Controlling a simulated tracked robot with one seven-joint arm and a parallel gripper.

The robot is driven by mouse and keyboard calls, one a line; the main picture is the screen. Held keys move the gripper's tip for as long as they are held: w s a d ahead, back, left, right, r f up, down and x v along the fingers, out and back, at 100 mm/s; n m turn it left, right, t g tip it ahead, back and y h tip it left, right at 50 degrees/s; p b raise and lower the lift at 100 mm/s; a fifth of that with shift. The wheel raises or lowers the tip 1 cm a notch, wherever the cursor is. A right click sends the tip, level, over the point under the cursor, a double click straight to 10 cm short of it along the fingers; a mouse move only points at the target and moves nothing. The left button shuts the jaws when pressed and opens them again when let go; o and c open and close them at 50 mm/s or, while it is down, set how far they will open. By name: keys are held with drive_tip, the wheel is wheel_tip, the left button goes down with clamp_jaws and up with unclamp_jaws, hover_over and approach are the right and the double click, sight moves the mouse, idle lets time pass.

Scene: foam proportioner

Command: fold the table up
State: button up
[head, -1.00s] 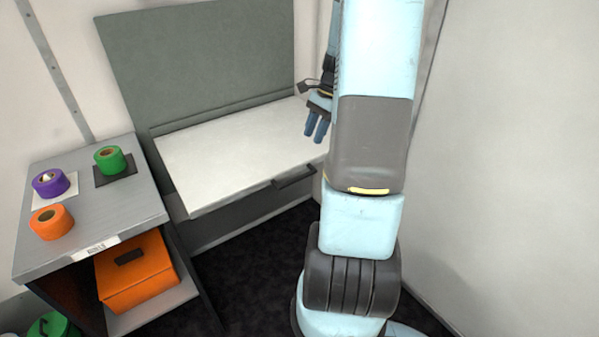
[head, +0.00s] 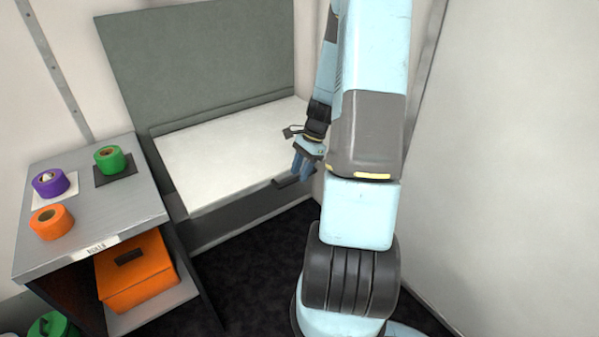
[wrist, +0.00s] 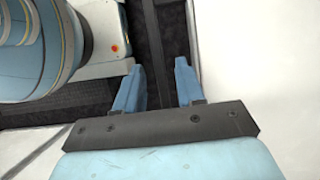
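The table is a fold-down white top (head: 225,150), lying about level in front of an upright grey-green panel (head: 205,60) at the wall. A dark handle (head: 287,183) sits at the right part of its front edge, partly hidden by my fingers. My gripper (head: 302,168) points down at this edge, close to the handle. In the wrist view my gripper (wrist: 157,80) has its two blue fingers wide apart, with a dark strip beyond and between them. The white top (wrist: 245,50) fills the right side there. I cannot tell whether the fingers touch the handle.
A grey cabinet (head: 120,205) stands left of the table, with purple (head: 50,183), green (head: 109,159) and orange (head: 51,222) tape rolls on top. An orange case (head: 137,270) sits on its shelf. A pale wall (head: 510,150) rises at the right. Dark floor lies before the table.

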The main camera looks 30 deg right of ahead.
drive_tip(key=shift+a+f, duration=0.1)
drive_tip(key=shift+f, duration=0.2)
drive_tip(key=shift+c, duration=0.3)
clamp_jaws()
drive_tip(key=shift+a, duration=0.2)
drive_tip(key=shift+r, duration=0.2)
